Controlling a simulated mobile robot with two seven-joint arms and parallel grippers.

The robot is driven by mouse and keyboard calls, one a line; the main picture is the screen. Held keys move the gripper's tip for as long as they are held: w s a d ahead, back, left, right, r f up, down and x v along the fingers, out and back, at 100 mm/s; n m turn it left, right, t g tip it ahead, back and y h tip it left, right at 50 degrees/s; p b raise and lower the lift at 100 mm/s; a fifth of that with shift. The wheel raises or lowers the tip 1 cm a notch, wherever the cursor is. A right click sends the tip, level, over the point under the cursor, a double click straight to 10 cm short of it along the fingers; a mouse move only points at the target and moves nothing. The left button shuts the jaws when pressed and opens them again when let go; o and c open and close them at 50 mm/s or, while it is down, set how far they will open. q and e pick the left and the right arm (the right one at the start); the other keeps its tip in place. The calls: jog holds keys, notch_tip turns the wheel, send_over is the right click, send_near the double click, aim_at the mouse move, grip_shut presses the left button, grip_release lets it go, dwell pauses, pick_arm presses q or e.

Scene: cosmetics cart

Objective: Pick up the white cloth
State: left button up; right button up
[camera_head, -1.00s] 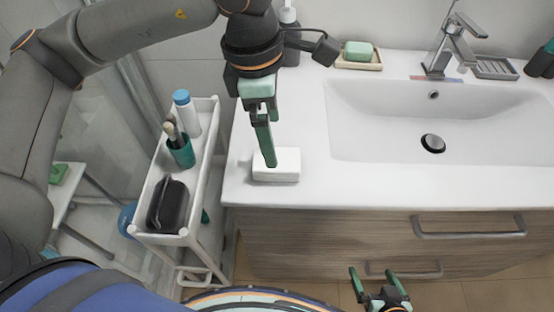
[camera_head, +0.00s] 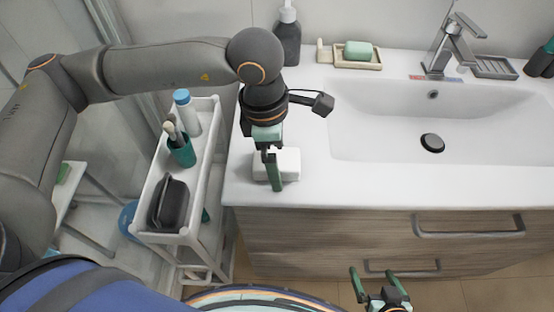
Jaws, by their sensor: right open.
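The white cloth (camera_head: 290,162) is a small folded block on the counter, left of the basin. My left gripper (camera_head: 274,188) points down at the cloth, its green fingers over the cloth's near-left part. The fingers overlap in this view, so I cannot tell whether they are open or touch the cloth. My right gripper (camera_head: 380,284) is open and empty at the bottom, in front of the drawers.
A white cart (camera_head: 213,150) with a dark case (camera_head: 169,203), a green cup (camera_head: 182,151) and a bottle (camera_head: 187,112) stands left of the counter. A soap dish (camera_head: 369,66), a dark dispenser (camera_head: 287,40) and the faucet (camera_head: 440,50) stand along the back.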

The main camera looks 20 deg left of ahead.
pick_arm(q)
jog(key=shift+f+b, duration=0.2)
jog(key=shift+b, duration=0.25)
jog(key=shift+c, duration=0.2)
jog(key=c, duration=1.3)
